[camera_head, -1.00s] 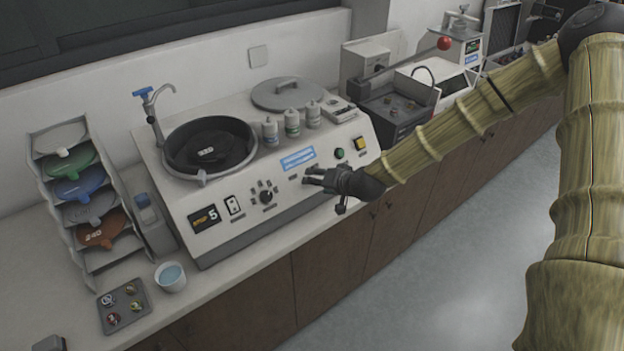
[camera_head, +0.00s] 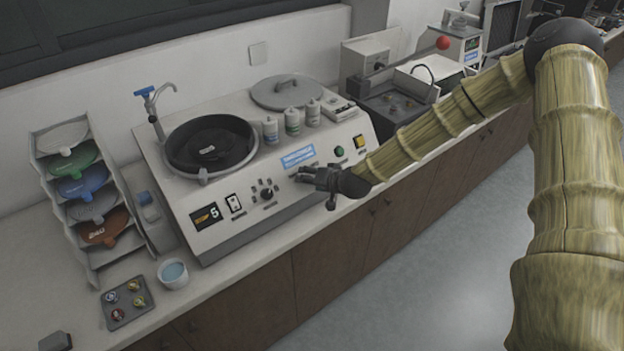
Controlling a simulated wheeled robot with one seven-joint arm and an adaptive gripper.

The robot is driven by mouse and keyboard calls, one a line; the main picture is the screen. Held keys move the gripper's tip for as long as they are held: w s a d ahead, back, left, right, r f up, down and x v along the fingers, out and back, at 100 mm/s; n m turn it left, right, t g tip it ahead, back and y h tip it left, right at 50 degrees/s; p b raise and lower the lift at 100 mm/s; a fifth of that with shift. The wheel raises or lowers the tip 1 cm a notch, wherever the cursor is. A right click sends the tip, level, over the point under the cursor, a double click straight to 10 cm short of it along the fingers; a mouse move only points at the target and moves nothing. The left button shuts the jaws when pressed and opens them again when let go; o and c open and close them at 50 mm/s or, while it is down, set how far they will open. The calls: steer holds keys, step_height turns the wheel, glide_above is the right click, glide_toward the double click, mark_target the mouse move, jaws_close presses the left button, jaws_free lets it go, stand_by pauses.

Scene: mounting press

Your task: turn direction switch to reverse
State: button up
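The polishing machine (camera_head: 220,241) stands on the counter with a sloped front panel. The panel carries a display showing 5, a white-plated rocker switch (camera_head: 235,204), a black rotary knob (camera_head: 266,193) and a green button (camera_head: 338,152). I cannot read the labels, so I cannot tell which control is the direction switch or how it is set. My gripper (camera_head: 302,176) is in front of the panel, right of the knob and below the blue label. Its dark fingers point left and cover a small part of the panel. Contact and finger opening are too small to tell.
Three small bottles (camera_head: 292,121) stand on the machine's top beside the black bowl (camera_head: 209,148). A disc rack (camera_head: 91,258), a white cup (camera_head: 172,274) and a sample tray (camera_head: 127,302) are at left. Another machine (camera_head: 392,106) stands behind my arm. The floor in front is clear.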

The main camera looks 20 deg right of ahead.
steer(key=c, duration=0.9)
steer(key=shift+f+m+b, duration=0.15)
steer(key=shift+m+b, duration=0.35)
steer(key=shift+b, duration=0.15)
steer(key=m+b, duration=0.3)
steer(key=shift+f, duration=0.15)
steer(key=m+b, duration=0.8)
steer(key=m, duration=0.1)
steer(key=m+b, duration=0.2)
steer(key=m, duration=0.1)
steer(key=m+b, duration=0.1)
steer(key=shift+r+m, duration=0.25)
steer(key=shift+m, duration=0.15)
steer(key=o, duration=1)
